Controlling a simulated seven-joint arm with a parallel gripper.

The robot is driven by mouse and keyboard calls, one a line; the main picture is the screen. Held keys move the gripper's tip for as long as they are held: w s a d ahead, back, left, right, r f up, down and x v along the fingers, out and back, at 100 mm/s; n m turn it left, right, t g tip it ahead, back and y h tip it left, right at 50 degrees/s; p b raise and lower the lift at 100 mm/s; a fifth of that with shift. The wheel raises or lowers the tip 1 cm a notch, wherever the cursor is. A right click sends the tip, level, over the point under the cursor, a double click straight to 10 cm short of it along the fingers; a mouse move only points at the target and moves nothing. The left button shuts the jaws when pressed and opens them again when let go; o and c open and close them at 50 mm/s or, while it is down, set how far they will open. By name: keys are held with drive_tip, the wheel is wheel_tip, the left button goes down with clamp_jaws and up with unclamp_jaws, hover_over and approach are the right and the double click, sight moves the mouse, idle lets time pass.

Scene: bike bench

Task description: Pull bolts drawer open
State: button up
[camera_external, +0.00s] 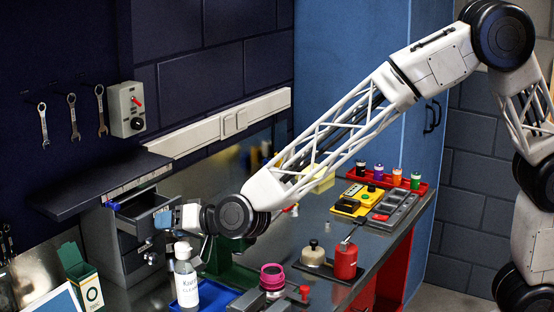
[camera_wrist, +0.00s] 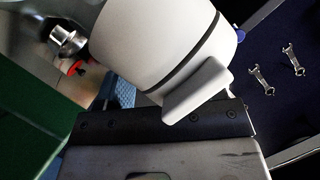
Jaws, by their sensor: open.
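A grey drawer cabinet (camera_external: 100,235) stands on the bench at the left, in the external view. Its top drawer (camera_external: 143,208) is pulled out and its dark inside shows; I see no clear contents. I cannot read which drawer is for bolts. My gripper (camera_external: 166,218), with blue pads, is open at the front right end of the pulled-out drawer. I cannot tell whether it touches the drawer. In the wrist view a large pale rounded part hides most of the middle, and blue pad material shows behind it.
A dark shelf (camera_external: 100,185) overhangs the cabinet. A pink container (camera_external: 272,275) and a red can (camera_external: 346,262) stand to the right.

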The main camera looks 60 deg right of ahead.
clamp_jaws()
drive_tip(key=shift+s, duration=1.8)
unclamp_jaws()
drive_tip(key=v, duration=0.7)
drive_tip(key=shift+s, duration=0.35)
drive_tip(key=shift+d+r, duration=0.1)
drive_tip(key=shift+r, duration=0.05)
